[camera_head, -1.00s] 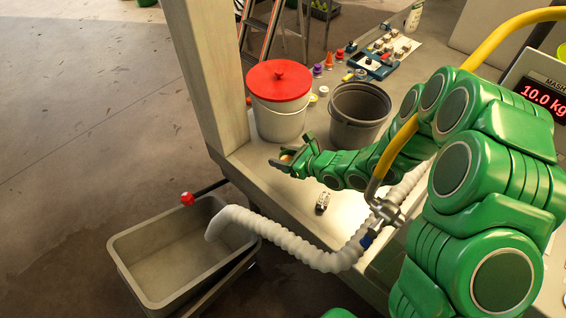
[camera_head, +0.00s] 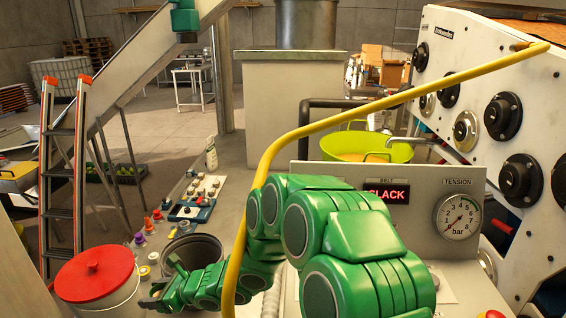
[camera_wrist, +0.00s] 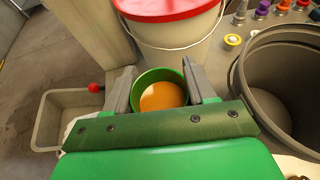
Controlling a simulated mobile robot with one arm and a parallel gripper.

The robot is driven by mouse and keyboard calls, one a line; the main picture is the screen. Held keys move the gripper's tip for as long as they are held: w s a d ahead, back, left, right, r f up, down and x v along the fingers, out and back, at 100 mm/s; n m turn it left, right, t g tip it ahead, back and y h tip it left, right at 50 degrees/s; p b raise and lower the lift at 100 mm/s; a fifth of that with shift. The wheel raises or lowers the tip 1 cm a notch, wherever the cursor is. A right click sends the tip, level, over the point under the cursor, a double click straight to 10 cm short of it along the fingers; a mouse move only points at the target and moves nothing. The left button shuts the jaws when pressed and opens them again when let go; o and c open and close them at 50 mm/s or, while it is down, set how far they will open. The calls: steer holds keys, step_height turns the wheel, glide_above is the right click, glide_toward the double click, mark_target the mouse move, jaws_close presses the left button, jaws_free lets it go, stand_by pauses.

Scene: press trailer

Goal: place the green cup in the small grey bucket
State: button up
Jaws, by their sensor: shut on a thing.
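The green cup (camera_wrist: 148,78) with orange contents is held upright between the two grey fingers of my gripper (camera_wrist: 160,88) in the wrist view. In the head view my gripper (camera_head: 158,293) is low at the left, and the cup is hard to make out there. The small grey bucket (camera_head: 213,247) is open-topped and stands on the bench behind and right of my gripper. It also shows at the right of the wrist view (camera_wrist: 251,75), apart from the cup. Its visible inside looks empty.
A white bucket with a red lid (camera_head: 95,275) stands left of the grey bucket, close beyond my gripper. Small colored caps and a blue tray (camera_head: 190,210) lie behind. A grey bin (camera_wrist: 52,125) is lower left.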

steer(key=w+d+r+m+t+h, duration=0.1)
steer(key=w+d+r+m+t, duration=0.2)
steer(key=w+d+r, duration=0.35)
steer(key=w+d+r+m+t+h, duration=0.1)
steer(key=w+d+r+m+t, duration=0.2)
steer(key=w+r, duration=0.65)
steer(key=w+d+r+m+t+h, duration=0.2)
steer(key=d+r, duration=0.6)
steer(key=r, duration=0.2)
steer(key=w+d+r+m+t+h, duration=0.2)
steer(key=d+r+m+h, duration=0.1)
steer(key=d+r, duration=0.6)
steer(key=w+d+r+m+t+h, duration=0.1)
steer(key=d+m+h, duration=0.1)
steer(key=d, duration=1.1)
steer(key=d+r+m+t+h, duration=0.1)
steer(key=d+m+h, duration=0.2)
steer(key=d, duration=1)
steer(key=shift+w+r+m+h, duration=0.3)
steer(key=shift+w+r+h, duration=0.1)
steer(key=shift+h, duration=0.3)
